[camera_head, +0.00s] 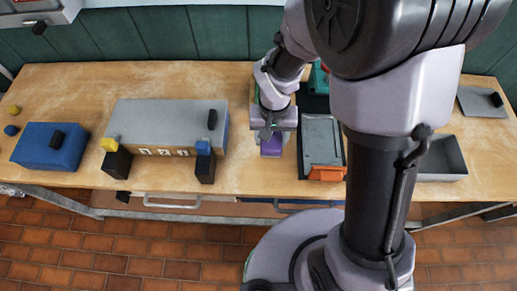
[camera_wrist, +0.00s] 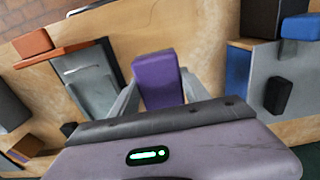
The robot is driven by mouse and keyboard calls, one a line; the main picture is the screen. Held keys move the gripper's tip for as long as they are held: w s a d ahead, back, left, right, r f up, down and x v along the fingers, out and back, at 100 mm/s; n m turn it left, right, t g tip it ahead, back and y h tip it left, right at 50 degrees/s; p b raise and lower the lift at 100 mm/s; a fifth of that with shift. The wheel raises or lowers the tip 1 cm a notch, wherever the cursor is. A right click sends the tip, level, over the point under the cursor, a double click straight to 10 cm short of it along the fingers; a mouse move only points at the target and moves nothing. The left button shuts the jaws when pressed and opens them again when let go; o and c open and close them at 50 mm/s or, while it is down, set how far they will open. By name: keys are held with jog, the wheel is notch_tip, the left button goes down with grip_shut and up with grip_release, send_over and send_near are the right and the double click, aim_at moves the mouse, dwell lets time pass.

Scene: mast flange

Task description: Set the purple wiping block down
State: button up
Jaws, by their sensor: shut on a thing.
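The purple wiping block (camera_wrist: 158,80) is between the two fingers of my gripper (camera_wrist: 160,92) in the wrist view, which are shut on it. In the head view the block (camera_head: 271,146) shows below my gripper (camera_head: 270,135), over the wooden bench (camera_head: 245,178) near its front edge. I cannot tell whether the block touches the bench top. Its upper part is hidden by the gripper.
Left of my gripper stands a grey box (camera_head: 165,115) with dark blocks at its front corners. Right of it lies a grey tray (camera_head: 321,140) with an orange block (camera_head: 327,173). A blue box (camera_head: 50,147) is far left; a grey open bin (camera_head: 443,158) is right.

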aim_at(271, 148)
notch_tip(271, 148, down, 6)
jog(key=shift+d+f+b, duration=0.1)
jog(key=shift+d+b, duration=0.05)
jog(key=shift+b, duration=0.7)
jog(key=shift+f, duration=0.2)
jog(key=o, duration=1.3)
jog(key=shift+r, duration=0.1)
